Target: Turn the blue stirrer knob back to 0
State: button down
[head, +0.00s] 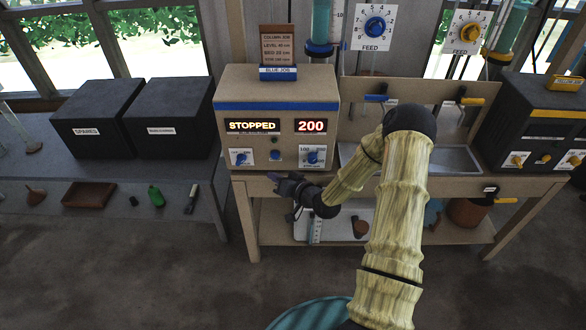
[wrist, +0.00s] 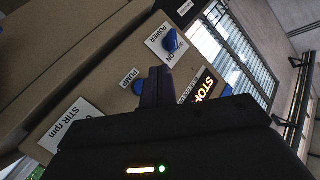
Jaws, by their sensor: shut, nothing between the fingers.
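The blue stirrer knob (head: 312,157) sits on a white dial plate at the lower right of the blue-striped control box (head: 290,85). The marks 100 and 200 show at the plate's top; I cannot tell exactly where the pointer stands. The box's displays read STOPPED (head: 252,126) and 200 (head: 311,126). My gripper (head: 273,177) is shut and empty, in front of the box's lower edge, below and left of the knob. In the wrist view, my closed fingers (wrist: 155,88) show before the panel. The STIR rpm label (wrist: 62,125) shows there, but the knob is not visible.
A blue power knob (head: 240,157) and a blue pump knob (head: 275,155) sit left of the stirrer dial. A green lamp (head: 274,141) is above the pump knob. A blue FEED dial (head: 375,26) hangs behind. Black boxes (head: 95,115) stand left; a yellow-striped unit (head: 535,120) stands right.

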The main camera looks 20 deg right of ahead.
jog(key=s+r+g+h, duration=0.3)
jog(key=s+r+g, duration=0.2)
jog(key=s, duration=0.8)
jog(key=s+r+n+g+h, duration=0.1)
jog(key=s+r+g+h, duration=0.3)
jog(key=s+r, duration=0.5)
jog(key=s+g, duration=0.2)
jog(key=s, duration=0.2)
